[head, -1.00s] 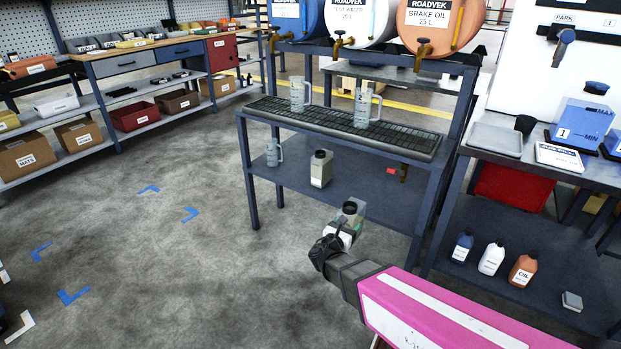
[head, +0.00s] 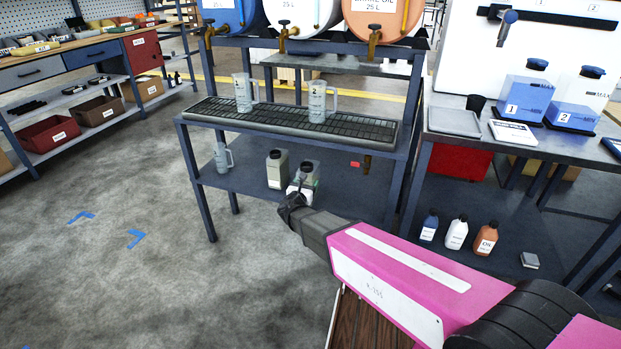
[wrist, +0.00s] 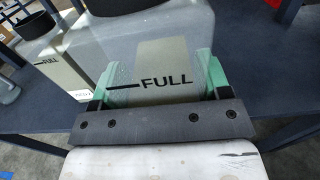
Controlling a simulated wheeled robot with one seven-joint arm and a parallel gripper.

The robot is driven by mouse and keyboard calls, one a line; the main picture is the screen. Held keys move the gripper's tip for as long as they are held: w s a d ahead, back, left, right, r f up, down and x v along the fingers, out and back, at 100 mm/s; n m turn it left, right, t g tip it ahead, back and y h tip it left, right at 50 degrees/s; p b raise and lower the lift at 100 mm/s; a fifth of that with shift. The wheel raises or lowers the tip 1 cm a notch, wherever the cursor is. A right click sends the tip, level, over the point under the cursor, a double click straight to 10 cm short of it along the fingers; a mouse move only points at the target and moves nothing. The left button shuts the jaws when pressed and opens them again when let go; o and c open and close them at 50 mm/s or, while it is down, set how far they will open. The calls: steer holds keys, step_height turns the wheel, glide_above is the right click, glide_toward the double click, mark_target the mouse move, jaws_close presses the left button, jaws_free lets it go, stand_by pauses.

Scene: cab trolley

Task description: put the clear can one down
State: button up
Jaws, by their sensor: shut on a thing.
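A clear can (head: 308,178) with a black cap is held in my gripper (head: 298,196), at the front edge of the rack's lower shelf (head: 330,197). In the wrist view the can (wrist: 165,60) fills the middle, with a "FULL" mark on its side. The green fingers of my gripper (wrist: 158,85) are shut on it, one on each side. A second similar can (head: 277,169) stands upright on the lower shelf just left of it, also in the wrist view (wrist: 55,60). Whether the held can touches the shelf cannot be told.
A clear jug (head: 223,157) stands at the lower shelf's left end. Two jugs (head: 243,92) (head: 318,102) stand on the grated upper shelf (head: 290,122), below the drum taps. The lower shelf right of the cans is mostly clear, with a small red thing (head: 355,164).

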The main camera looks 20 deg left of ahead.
steer(key=shift+w+d+f, duration=0.15)
steer(key=shift+w+f, duration=0.45)
steer(key=shift+w, duration=1.1)
steer(key=shift+w+d+f, duration=0.1)
steer(key=shift+w+f, duration=0.45)
steer(key=shift+w, duration=1.1)
steer(key=shift+w+d+f, duration=0.15)
steer(key=shift+w+f, duration=0.45)
steer(key=shift+w, duration=1.1)
steer(key=shift+f, duration=0.1)
steer(key=o, duration=1.4)
steer(key=shift+s, duration=0.15)
steer(key=s, duration=0.7)
steer(key=s+a, duration=0.1)
steer(key=s, duration=0.3)
steer(key=shift+s, duration=0.35)
